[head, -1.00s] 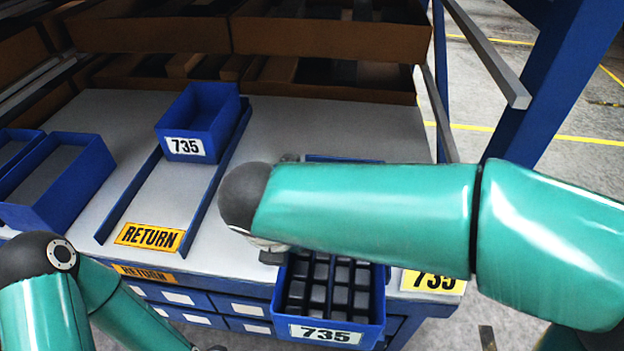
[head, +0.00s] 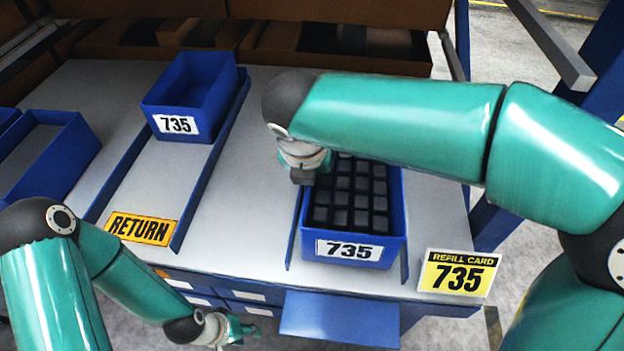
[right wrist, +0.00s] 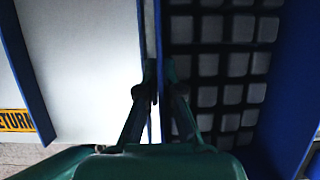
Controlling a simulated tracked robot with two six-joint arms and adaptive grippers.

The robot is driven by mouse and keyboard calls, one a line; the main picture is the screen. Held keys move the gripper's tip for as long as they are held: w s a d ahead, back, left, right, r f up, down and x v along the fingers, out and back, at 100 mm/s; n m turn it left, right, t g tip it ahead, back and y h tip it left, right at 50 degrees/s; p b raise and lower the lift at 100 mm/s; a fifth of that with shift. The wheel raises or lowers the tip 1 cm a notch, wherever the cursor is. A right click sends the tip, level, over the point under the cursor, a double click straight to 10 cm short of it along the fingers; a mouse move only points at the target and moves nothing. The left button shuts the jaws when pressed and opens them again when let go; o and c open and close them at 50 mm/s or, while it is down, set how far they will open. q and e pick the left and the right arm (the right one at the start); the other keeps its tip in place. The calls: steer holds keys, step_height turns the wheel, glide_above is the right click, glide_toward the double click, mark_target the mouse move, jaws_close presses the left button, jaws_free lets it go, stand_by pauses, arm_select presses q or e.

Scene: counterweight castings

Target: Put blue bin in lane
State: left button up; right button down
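A blue bin labelled 735 (head: 350,250), filled with dark block-like castings in a grid, sits between low blue rails at the right of the worktop. Its front is near the worktop's front edge. My right gripper (head: 308,168) is at its left wall, partly hidden by my arm. In the right wrist view, the right gripper's fingers (right wrist: 160,75) straddle the bin's wall, closed on it; the castings (right wrist: 225,95) lie just right of them. My left gripper (head: 240,328) is low, in front of the drawers, away from the bin; its finger gap is unclear.
An empty blue bin labelled 735 (head: 190,100) sits at the back of the lane marked RETURN (head: 140,229). More blue bins (head: 45,160) stand at left. A refill card (head: 458,273) stands at the front right. A blue panel (head: 340,318) juts below the worktop edge.

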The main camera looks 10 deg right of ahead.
step_height(320, 180, down, 2)
steer(key=shift+w+f+b, duration=0.1)
steer(key=shift+b, duration=0.6)
steer(key=shift+d, duration=0.1)
steer(key=c, duration=1.8)
jaws_free()
steer(key=o, duration=0.5)
steer(key=p+v, duration=0.1)
steer(key=v, duration=1.1)
